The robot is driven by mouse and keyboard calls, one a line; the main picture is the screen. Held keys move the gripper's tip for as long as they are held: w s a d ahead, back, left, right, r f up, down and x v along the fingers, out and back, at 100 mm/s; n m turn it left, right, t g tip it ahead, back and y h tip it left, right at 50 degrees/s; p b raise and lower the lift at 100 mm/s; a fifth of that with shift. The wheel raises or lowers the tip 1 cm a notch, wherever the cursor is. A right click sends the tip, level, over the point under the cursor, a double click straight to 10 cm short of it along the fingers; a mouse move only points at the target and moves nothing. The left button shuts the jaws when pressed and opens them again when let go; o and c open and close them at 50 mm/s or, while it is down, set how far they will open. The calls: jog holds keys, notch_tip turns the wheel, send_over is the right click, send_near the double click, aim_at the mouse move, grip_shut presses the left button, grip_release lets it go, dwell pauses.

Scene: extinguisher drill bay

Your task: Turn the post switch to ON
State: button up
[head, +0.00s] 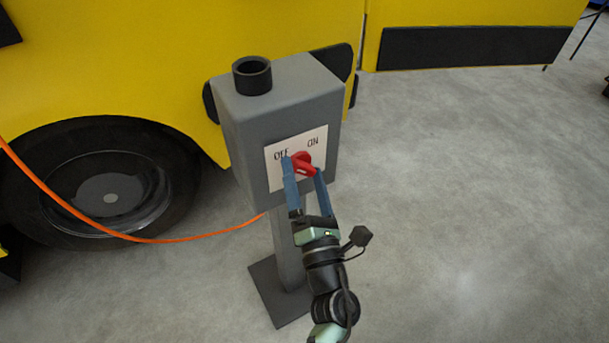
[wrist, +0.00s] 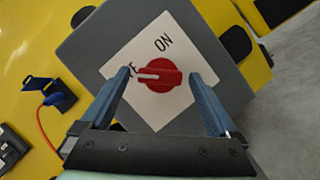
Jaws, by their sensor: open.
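The post switch is a red knob (head: 303,161) on a white plate (head: 318,139) marked OFF at left and ON at right, on the front of a grey box (head: 240,125) on a post. In the wrist view the red knob (wrist: 160,76) has a white pointer mark directed toward the partly hidden OFF label. My gripper (head: 303,165) is open, with its blue fingers on either side of the knob. In the wrist view my gripper (wrist: 162,75) shows gaps between both fingers and the knob. I cannot tell whether the fingertips touch the plate.
A yellow vehicle (head: 130,60) with a black wheel (head: 105,185) stands close behind the box. An orange cable (head: 150,240) hangs across the left to the post. A black cup-like ring (head: 252,76) tops the box. The concrete floor (head: 470,190) at right is clear.

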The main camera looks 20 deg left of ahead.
jog(key=c, duration=1.4)
jog(key=shift+r, duration=0.1)
